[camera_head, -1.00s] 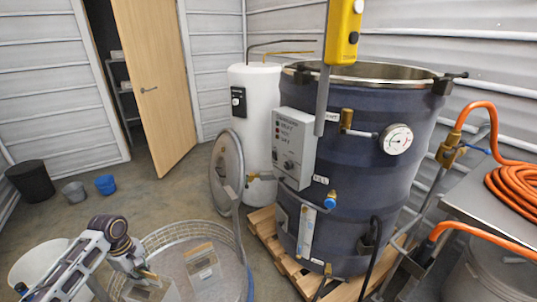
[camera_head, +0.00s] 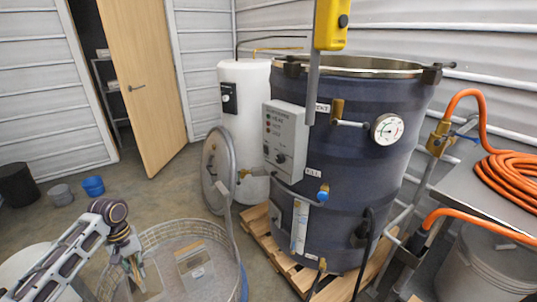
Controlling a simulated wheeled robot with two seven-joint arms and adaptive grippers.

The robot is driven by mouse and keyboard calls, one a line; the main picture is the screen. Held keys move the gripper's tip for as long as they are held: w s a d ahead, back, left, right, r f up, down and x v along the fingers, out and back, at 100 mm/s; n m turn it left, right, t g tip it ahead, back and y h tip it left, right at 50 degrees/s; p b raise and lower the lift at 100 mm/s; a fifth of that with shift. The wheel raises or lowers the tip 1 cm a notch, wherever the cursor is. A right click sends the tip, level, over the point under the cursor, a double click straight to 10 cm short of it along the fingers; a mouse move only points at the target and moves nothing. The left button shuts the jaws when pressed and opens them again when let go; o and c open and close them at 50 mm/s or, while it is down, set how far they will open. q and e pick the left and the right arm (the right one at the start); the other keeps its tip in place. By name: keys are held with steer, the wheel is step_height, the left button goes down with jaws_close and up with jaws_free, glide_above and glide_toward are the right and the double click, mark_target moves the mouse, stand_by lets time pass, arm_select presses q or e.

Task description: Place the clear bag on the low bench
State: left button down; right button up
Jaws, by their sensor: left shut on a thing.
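My left gripper (camera_head: 133,272) comes in from the lower left, over a round, wire-rimmed container (camera_head: 238,272). It is shut on a pale, see-through-looking bag (camera_head: 149,284), which hangs at its fingertips; the fingers partly hide it. A second bag-like packet (camera_head: 194,264), with a brown top and a white label, shows to the right of the gripper inside the rim. I cannot tell for sure which of them is the clear bag. No low bench can be made out with certainty. My right gripper is not in view.
A large dark jacketed vessel (camera_head: 345,180) stands on a wooden pallet (camera_head: 290,270). A round lid (camera_head: 217,165) leans beside a white tank (camera_head: 240,105). A metal table with a coiled orange hose (camera_head: 510,180) is at the right. Open floor lies back left near the buckets (camera_head: 93,186).

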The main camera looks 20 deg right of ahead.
arm_select(q)
steer(key=shift+w+d+r+m+b, duration=0.1)
steer(key=shift+d+r+m+b, duration=0.15)
steer(key=shift+m, duration=0.5)
steer(key=shift+d+r+m+b, duration=0.1)
steer(key=shift+r+m+b, duration=0.15)
steer(key=shift+m, duration=0.5)
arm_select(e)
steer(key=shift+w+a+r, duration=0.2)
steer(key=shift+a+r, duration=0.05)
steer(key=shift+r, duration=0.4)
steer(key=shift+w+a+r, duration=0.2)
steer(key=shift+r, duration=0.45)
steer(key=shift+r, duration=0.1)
arm_select(q)
steer(key=shift+r, duration=0.1)
